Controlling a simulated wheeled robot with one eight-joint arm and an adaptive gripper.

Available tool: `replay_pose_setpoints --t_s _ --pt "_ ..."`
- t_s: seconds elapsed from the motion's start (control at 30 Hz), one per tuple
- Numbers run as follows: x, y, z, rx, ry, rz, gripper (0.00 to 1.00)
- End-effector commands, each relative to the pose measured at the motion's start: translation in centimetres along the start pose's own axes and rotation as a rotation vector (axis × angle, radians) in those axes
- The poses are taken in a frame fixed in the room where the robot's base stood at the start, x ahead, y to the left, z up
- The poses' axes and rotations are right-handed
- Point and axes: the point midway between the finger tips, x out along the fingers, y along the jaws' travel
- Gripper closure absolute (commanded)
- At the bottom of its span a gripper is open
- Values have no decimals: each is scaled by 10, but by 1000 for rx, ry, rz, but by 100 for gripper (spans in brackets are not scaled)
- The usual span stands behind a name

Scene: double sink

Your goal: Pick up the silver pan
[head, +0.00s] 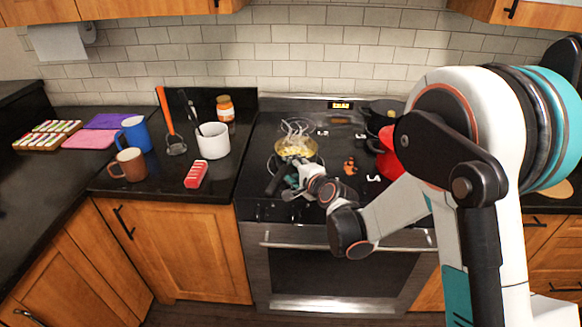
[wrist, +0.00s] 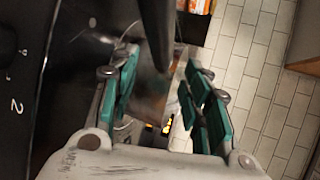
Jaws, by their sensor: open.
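The pan (head: 316,160) sits on the back-left part of the stovetop, with yellow food in it and steam above. Its dark handle (head: 273,184) points toward the front left. My gripper (head: 291,186) is low over the stovetop, just in front of the pan and beside the handle. In the wrist view my gripper (wrist: 160,95) has its teal pads spread wide apart. A dark bar (wrist: 156,35), which looks like the handle, reaches in from the top between the fingers. I cannot tell whether a pad touches it. The pan's body is partly hidden by my wrist in the head view.
A red kettle (head: 386,160) and a dark pot (head: 383,112) stand on the right of the stove. On the left counter are a white pot (head: 212,141), a red-and-white block (head: 196,175), a brown mug (head: 128,165), a blue pitcher (head: 137,133) and a jar (head: 225,108).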

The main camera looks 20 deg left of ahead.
Motion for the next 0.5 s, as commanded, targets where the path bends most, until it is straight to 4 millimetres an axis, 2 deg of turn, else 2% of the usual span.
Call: replay_pose_setpoints --t_s 0.03,0.17,0.4,0.47,0.5 --pt "9 5 0 -1 -1 0 56" --pt "25 4 0 -2 -1 1 56" --pt "28 2 0 -1 -1 1 56" --pt "28 2 0 -1 0 1 68" --pt "28 2 0 -1 -1 1 77"
